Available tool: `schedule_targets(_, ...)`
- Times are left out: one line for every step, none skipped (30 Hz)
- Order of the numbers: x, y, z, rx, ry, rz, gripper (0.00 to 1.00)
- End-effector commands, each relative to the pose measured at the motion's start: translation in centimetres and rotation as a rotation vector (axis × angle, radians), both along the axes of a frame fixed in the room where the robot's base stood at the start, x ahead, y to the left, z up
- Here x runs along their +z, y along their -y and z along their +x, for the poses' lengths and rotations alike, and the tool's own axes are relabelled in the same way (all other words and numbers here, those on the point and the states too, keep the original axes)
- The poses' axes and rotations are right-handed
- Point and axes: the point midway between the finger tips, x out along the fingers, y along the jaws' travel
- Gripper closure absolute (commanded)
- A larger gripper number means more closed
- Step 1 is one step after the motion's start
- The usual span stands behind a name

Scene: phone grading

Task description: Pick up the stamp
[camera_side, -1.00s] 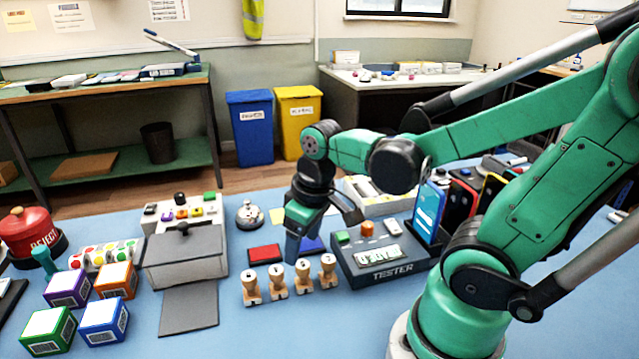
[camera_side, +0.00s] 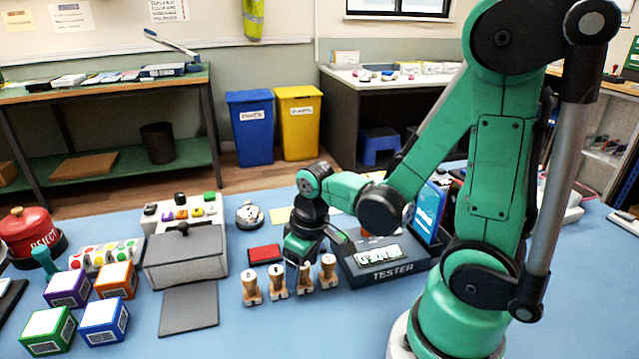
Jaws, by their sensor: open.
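One finger shows between the second and third stamps and covers part of the third. I cannot tell whether the fingers touch it.
A red ink pad (camera_side: 265,254) lies behind the left stamps. The tester (camera_side: 391,270) stands close on the right, with a blue phone (camera_side: 428,212) upright behind it. A grey lidded box (camera_side: 185,262) stands left. The table in front of the stamps is clear.

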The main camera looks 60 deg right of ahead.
Motion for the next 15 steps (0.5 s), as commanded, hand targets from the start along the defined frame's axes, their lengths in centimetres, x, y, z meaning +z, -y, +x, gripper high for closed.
schedule_targets(-0.02,0.0,0.0,0.0,0.0,0.0,0.32)
schedule_targets(-0.02,0.0,0.0,0.0,0.0,0.0,0.32)
schedule_targets(-0.01,0.0,0.0,0.0,0.0,0.0,0.32)
schedule_targets(-0.01,0.0,0.0,0.0,0.0,0.0,0.32)
schedule_targets(-0.01,0.0,0.0,0.0,0.0,0.0,0.32)
schedule_targets(0.0,0.0,0.0,0.0,0.0,0.0,0.34)
schedule_targets(0.0,0.0,0.0,0.0,0.0,0.0,0.43)
schedule_targets(0.0,0.0,0.01,0.0,0.0,0.0,0.52)
schedule_targets(0.0,0.0,0.01,0.0,0.0,0.0,0.63)
schedule_targets(0.0,0.0,0.01,0.0,0.0,0.0,0.71)
schedule_targets(0.0,0.0,0.01,0.0,0.0,0.0,0.8)
schedule_targets(0.0,0.0,0.01,0.0,0.0,0.0,0.91)
schedule_targets(0.0,0.0,0.01,0.0,0.0,0.0,1.0)
schedule_targets(0.0,0.0,0.01,0.0,0.0,0.0,1.0)
schedule_targets(0.01,0.0,0.01,0.0,0.0,0.0,1.0)
